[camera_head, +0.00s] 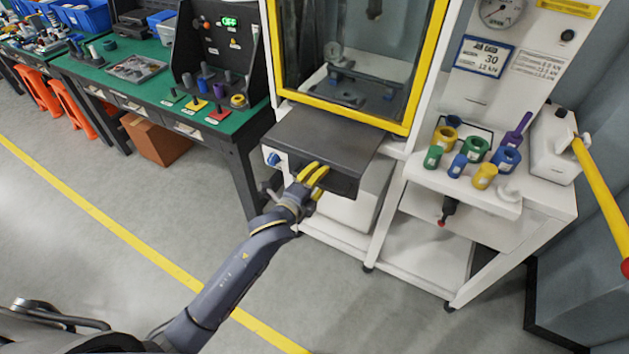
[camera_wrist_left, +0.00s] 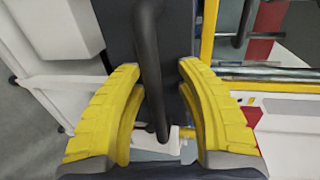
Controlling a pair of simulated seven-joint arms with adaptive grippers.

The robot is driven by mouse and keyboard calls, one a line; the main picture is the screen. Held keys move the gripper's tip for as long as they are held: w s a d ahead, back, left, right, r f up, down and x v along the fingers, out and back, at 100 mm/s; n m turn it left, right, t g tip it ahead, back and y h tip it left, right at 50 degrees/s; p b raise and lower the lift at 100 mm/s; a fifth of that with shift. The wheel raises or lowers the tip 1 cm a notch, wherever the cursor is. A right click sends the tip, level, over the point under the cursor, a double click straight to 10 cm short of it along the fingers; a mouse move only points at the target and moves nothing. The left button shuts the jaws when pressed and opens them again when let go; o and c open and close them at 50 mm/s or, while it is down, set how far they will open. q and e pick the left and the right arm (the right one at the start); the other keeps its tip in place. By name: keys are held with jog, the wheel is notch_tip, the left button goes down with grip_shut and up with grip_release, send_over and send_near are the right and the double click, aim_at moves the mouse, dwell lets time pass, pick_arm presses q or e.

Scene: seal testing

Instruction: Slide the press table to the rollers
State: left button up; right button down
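The press table (camera_head: 322,138) is a dark grey slab sticking out from the front of the press, below its yellow-framed window. My left gripper (camera_head: 314,180) is at the slab's front edge. In the left wrist view its yellow fingers (camera_wrist_left: 160,110) are spread apart, with a dark bar-shaped handle (camera_wrist_left: 152,70) running between them. Gaps show on both sides of the bar, so the fingers do not appear closed on it. The dark slab (camera_wrist_left: 118,30) lies behind the bar. I cannot clearly make out the rollers. My right gripper is not in view.
The press window (camera_head: 345,50) has a yellow frame, with dark fixtures behind it. A green workbench (camera_head: 130,75) stands at left. The floor in front is clear.

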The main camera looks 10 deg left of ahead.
pick_arm(q)
jog(key=shift+s, duration=0.15)
jog(key=v, duration=1.9)
jog(key=shift+s+a, duration=0.2)
jog(key=shift+s, duration=0.1)
dwell(1.3)
dwell(0.5)
send_near(323, 184)
jog(key=shift+f+x, duration=0.2)
jog(key=shift+x, duration=2.35)
jog(key=shift+f+x, duration=0.2)
jog(key=shift+x, duration=2.35)
jog(key=shift+s, duration=0.1)
jog(key=shift+c, duration=0.4)
